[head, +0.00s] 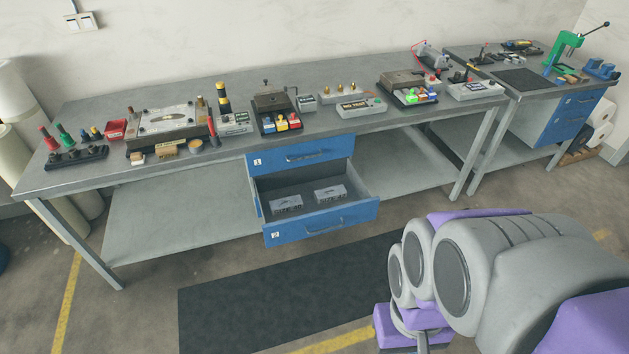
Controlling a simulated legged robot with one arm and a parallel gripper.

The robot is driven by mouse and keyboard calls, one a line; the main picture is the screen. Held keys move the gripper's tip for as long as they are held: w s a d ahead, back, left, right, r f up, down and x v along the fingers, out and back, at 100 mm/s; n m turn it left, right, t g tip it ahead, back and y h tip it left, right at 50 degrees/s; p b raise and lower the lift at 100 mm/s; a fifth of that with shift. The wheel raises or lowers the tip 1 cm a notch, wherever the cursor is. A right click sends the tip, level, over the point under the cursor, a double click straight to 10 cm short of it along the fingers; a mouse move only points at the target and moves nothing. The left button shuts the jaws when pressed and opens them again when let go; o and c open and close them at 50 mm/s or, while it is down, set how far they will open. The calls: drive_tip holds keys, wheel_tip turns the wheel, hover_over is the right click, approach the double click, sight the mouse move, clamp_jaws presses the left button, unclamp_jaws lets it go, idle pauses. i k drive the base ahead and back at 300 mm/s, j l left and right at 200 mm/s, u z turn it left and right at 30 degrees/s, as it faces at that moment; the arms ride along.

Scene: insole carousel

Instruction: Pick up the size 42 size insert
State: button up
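Two grey block-shaped inserts lie in the open lower drawer (318,222) of the blue drawer unit. The left insert (287,204) carries lettering on its front that looks like "SIZE 40". The right insert (330,194) also carries size lettering, but its number is too small to read surely. The two lie apart, with bare drawer floor around them. My grey and purple arm fills the lower right, well to the right of the drawer and apart from it. The jaws of my gripper do not show.
The closed upper drawer (303,154) sits above the open one. A dark mat (270,300) lies on the floor before the drawers. A second bench (521,84) stands at right.

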sight(332, 194)
drive_tip(key=i+j+z, duration=0.2)
drive_tip(key=z, duration=0.25)
drive_tip(key=i+j+z, duration=0.15)
drive_tip(key=j+z, duration=0.15)
drive_tip(key=z, duration=0.2)
drive_tip(key=i+j+z, duration=0.1)
drive_tip(key=j+z, duration=0.35)
drive_tip(key=i+j+z, duration=0.1)
drive_tip(key=j, duration=0.85)
drive_tip(key=i+j+z, duration=0.15)
drive_tip(key=j, duration=0.8)
drive_tip(key=j+z, duration=0.1)
drive_tip(key=j, duration=0.85)
